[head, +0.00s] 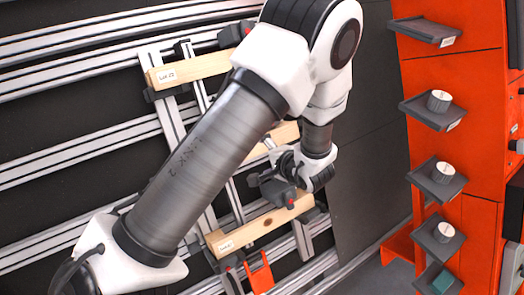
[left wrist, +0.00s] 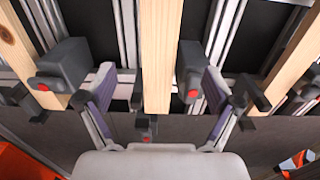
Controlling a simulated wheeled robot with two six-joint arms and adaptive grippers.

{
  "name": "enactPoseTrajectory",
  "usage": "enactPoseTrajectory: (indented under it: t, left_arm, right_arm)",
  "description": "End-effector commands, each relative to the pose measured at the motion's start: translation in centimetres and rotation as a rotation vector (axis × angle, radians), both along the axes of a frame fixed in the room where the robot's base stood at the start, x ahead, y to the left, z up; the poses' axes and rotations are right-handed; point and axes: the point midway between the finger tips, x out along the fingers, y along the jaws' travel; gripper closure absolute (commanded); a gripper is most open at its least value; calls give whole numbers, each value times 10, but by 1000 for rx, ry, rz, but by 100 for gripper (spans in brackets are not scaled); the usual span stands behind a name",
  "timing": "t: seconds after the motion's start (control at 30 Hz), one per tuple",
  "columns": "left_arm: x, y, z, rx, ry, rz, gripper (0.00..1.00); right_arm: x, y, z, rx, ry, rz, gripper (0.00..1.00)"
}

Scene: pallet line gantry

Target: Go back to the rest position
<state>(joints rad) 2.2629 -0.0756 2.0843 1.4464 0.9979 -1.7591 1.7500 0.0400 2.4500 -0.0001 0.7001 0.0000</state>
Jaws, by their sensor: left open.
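My left arm crosses the head view from the lower left, bends at the top and comes down to its gripper (head: 280,185). The gripper is close to the gantry, between the middle and lower wooden beams, and partly hidden by its own wrist. In the left wrist view the left gripper (left wrist: 158,88) is open, with its fingers apart on either side of a wooden beam (left wrist: 160,45). I see no finger touching the beam; the depth between them is unclear. My right gripper is not in view.
The gantry holds wooden beams at the top (head: 200,68), middle (head: 286,132) and bottom (head: 262,222), with dark clamps at their ends. An orange rack (head: 465,75) at right has dark shelves with grey-white cylinders (head: 439,101). Dark floor panel lies between gantry and rack.

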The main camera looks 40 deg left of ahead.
Motion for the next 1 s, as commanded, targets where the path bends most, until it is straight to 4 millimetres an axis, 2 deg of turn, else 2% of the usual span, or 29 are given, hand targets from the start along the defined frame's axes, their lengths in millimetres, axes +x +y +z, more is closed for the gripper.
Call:
enactPoseTrajectory:
  t: [0.37, 0.47, 0.57, 0.67, 0.7, 0.73, 0.8, 0.87, 0.9, 1.0]
  left_arm:
    - [0, 0, -2, 0, 2, 0, 10]
    - [-7, 1, -24, -2, 36, 2, 10]
    - [-31, 4, -73, -9, 129, 10, 10]
    - [-67, 4, -145, -29, 299, -92, 10]
    - [-82, 0, -174, -67, 340, -148, 10]
    - [-93, -5, -195, -106, 357, -186, 10]
    - [-122, -22, -240, -233, 367, -247, 10]
    - [-151, -43, -273, -377, 361, -265, 10]
    - [-172, -59, -290, -490, 351, -255, 10]
    - [-214, -100, -309, -753, 313, -162, 10]
  right_arm:
    - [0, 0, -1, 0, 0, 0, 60]
    - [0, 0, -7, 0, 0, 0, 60]
    - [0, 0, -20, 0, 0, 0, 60]
    - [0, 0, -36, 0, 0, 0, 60]
    - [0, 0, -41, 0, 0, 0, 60]
    - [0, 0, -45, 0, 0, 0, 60]
    - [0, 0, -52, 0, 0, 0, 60]
    - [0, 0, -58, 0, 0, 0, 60]
    - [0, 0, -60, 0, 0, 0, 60]
    - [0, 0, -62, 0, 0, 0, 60]
